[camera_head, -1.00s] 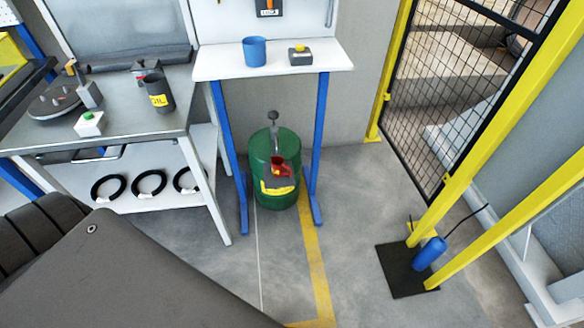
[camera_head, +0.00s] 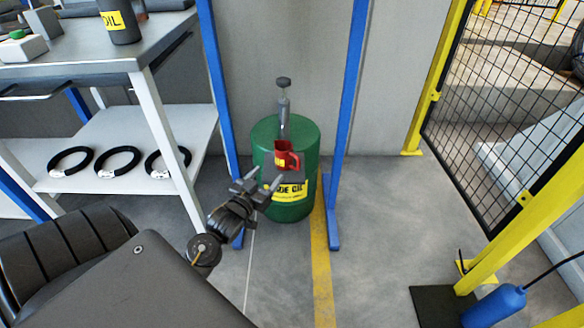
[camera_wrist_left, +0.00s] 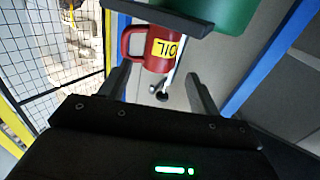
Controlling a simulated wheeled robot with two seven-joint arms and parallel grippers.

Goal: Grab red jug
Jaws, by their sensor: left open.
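The red jug (camera_head: 282,155) stands upright on a small dark shelf (camera_head: 288,175) at the front of a green oil drum (camera_head: 300,205). Its handle points right in the head view. My left gripper (camera_head: 262,182) is open and empty, just in front of the jug, low and slightly left of it. In the left wrist view, which looks upside down, the jug (camera_wrist_left: 138,46) with its yellow OIL label shows beyond the open fingers (camera_wrist_left: 158,75), apart from them. My right gripper is not in view.
A grey pump (camera_head: 284,105) rises from the drum behind the jug. A bench (camera_head: 150,110) with black coils on its lower shelf stands left.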

